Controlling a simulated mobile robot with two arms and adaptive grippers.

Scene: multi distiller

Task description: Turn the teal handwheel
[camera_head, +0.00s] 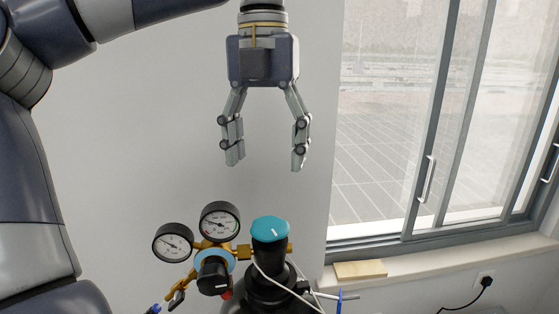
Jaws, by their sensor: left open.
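The teal handwheel (270,229) is a round knob with a small white mark on its top. It sits on top of a dark bottle fitting, at the lower middle of the head view. My left gripper (266,160) points straight down above the handwheel. Its fingers are spread open with nothing between them. There is clear air between the fingertips and the handwheel. My right gripper is not in view.
Two round gauges (220,221) and a brass regulator with a black knob (213,276) stand just left of the handwheel. Thin cables run beside it. A window (430,120) and a sill with a wooden block (360,269) are at the right.

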